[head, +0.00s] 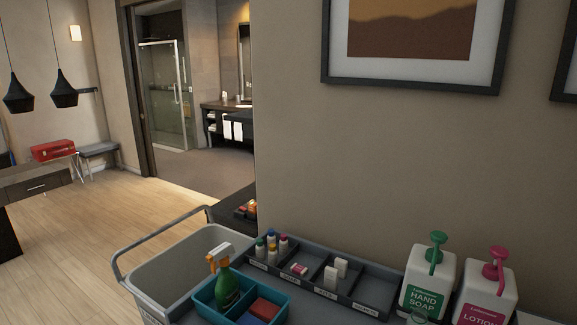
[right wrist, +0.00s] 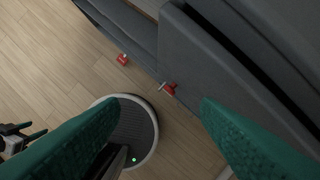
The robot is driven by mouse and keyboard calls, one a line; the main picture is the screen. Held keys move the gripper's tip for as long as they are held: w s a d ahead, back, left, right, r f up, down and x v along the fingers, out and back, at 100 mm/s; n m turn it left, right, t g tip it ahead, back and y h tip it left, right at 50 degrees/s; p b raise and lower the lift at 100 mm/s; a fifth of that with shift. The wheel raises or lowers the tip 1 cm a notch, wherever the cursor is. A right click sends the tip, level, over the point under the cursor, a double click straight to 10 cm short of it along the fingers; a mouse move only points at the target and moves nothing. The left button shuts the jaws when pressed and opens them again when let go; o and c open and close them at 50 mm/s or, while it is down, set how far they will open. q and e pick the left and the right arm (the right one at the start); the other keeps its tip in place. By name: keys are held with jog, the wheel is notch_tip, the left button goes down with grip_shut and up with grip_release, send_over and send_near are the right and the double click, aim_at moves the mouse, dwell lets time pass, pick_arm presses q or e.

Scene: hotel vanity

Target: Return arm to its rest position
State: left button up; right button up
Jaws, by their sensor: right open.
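My right gripper (right wrist: 159,104) shows in the right wrist view, with its two green fingers spread wide apart. Nothing is between the fingers, and it is open and empty. It points down toward the wooden floor (right wrist: 50,60), beside a dark grey body (right wrist: 215,65) at the upper right. Neither of my arms shows in the head view.
In the head view, a grey cart (head: 205,208) holds a teal caddy (head: 205,297) with a green spray bottle (head: 226,285). A compartment tray (head: 385,277) holds small bottles. Hand soap (head: 430,280) and lotion (head: 482,292) pumps stand right. Two small red parts (right wrist: 123,59) show beside the grey body.

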jog(key=s+f+g+b, duration=0.1)
jog(key=s+f+b, duration=0.2)
jog(key=f, duration=1.2)
jog(key=s+f+b, duration=0.2)
jog(key=f+b, duration=0.1)
jog(key=f, duration=1.2)
jog(key=s+d+f+b, duration=0.1)
jog(key=s+f+b, duration=0.1)
jog(key=s+f, duration=0.5)
jog(key=s+d+f+g+b, duration=0.1)
jog(key=s+d+f+b, duration=0.1)
jog(key=s+f, duration=0.5)
jog(key=shift+f+b, duration=0.3)
jog(key=shift+f, duration=0.65)
